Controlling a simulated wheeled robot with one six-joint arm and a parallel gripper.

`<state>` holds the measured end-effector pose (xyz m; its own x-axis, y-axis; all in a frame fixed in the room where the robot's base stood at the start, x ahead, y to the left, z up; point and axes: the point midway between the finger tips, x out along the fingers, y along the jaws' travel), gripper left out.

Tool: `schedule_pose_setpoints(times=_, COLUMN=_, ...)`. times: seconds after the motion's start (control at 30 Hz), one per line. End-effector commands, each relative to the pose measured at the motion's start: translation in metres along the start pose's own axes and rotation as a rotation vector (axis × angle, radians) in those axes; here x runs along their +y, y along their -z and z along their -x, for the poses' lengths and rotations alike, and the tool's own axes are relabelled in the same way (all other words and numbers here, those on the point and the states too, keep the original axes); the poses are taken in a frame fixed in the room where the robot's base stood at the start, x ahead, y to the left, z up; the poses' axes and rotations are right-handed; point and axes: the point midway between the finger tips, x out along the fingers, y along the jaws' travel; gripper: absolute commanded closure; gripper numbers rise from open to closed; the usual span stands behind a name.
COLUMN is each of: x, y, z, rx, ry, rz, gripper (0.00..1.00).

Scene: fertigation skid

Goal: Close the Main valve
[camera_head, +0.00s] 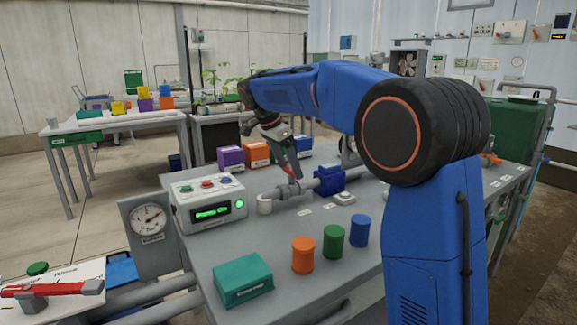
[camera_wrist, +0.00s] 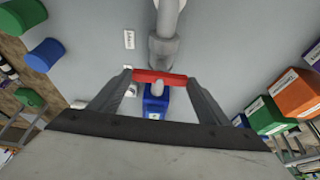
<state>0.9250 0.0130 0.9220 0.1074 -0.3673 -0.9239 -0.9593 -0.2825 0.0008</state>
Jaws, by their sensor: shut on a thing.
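My gripper (camera_head: 288,172) reaches down to a pipe on the grey bench. In the wrist view my gripper (camera_wrist: 160,84) has one finger at each end of a short red valve handle (camera_wrist: 160,77) and is shut on it. The handle lies crosswise to the grey pipe (camera_wrist: 165,30). A blue valve or pump body (camera_wrist: 155,103) sits just below the handle in that view; in the head view the blue body (camera_head: 329,180) is right of my gripper. The handle is mostly hidden by my gripper in the head view. I cannot read a Main label.
A control box (camera_head: 208,203) with a green display stands left of the pipe. Orange (camera_head: 303,255), green (camera_head: 333,241) and blue (camera_head: 360,230) cylinders and a teal box (camera_head: 243,279) stand in front. Another red lever (camera_head: 45,290) is at the lower left.

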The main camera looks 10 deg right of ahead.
Motion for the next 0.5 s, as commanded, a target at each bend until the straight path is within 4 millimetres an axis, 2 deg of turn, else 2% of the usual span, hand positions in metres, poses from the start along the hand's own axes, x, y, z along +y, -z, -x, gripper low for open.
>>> schedule_pose_setpoints(times=0.33, x=-0.0002, y=0.0001, z=0.0002, rx=0.000, ry=0.000, rz=-0.004, gripper=0.52)
schedule_pose_setpoints(times=0.37, x=-0.0003, y=0.0001, z=0.0002, rx=0.000, ry=0.000, rz=-0.004, gripper=0.25)
schedule_pose_setpoints(times=0.4, x=-0.0002, y=0.0001, z=0.0002, rx=0.000, ry=0.000, rz=-0.004, gripper=0.15)
schedule_pose_setpoints(times=0.43, x=-0.0002, y=0.0001, z=0.0002, rx=0.000, ry=0.000, rz=-0.004, gripper=0.11)
schedule_pose_setpoints(times=0.5, x=-0.0002, y=0.0001, z=0.0001, rx=0.000, ry=0.000, rz=-0.003, gripper=0.11)
